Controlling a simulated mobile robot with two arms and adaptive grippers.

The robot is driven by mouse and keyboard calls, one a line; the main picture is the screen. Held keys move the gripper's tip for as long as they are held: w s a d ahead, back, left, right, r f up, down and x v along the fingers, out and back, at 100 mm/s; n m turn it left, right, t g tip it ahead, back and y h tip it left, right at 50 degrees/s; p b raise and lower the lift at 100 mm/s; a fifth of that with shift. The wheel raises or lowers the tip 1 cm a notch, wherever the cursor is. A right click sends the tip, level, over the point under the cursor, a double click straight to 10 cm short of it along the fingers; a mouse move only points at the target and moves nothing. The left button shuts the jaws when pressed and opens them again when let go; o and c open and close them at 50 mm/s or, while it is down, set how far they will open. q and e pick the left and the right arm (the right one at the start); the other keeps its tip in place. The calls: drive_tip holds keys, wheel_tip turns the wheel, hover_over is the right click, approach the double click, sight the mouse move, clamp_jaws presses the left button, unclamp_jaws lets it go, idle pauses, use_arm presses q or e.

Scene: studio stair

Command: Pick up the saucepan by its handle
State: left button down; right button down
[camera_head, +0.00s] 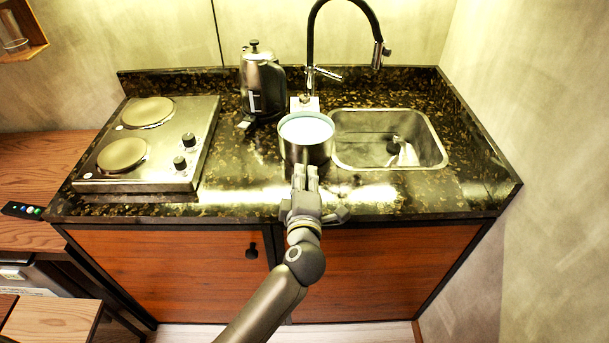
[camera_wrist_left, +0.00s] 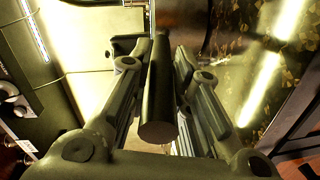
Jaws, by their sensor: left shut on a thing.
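The saucepan (camera_head: 317,153), steel-sided with a pale blue-white interior, shows in the head view just left of the sink. I cannot tell whether it rests on the counter or is slightly above it. My left gripper (camera_head: 305,178) is at the pan's near side, over the front of the counter. In the left wrist view the dark round handle (camera_wrist_left: 159,105) runs between the two fingers, and the gripper is shut on it. In the head view the gripper mostly hides the handle. My right gripper is not in view.
A two-plate cooker (camera_head: 205,130) stands on the left of the dark speckled counter (camera_head: 235,190). A dark kettle (camera_head: 262,85) stands behind the pan. The sink (camera_head: 350,150) with a tall black tap (camera_head: 312,45) is to the right. The counter between cooker and pan is clear.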

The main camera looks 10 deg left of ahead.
use_arm(q)
drive_tip(key=shift+w+r, duration=0.1)
drive_tip(key=shift+r, duration=1.8)
drive_tip(key=s+r, duration=0.2)
drive_tip(key=r, duration=0.1)
drive_tip(key=s+d+r, duration=0.1)
drive_tip(key=s+r, duration=0.1)
drive_tip(key=s, duration=0.1)
drive_tip(key=shift+r+p, duration=0.4)
drive_tip(key=s+d+r, duration=0.2)
drive_tip(key=s+r, duration=0.1)
drive_tip(key=s, duration=0.5)
drive_tip(key=shift+s+r+b, duration=0.35)
drive_tip(key=shift+b, duration=0.05)
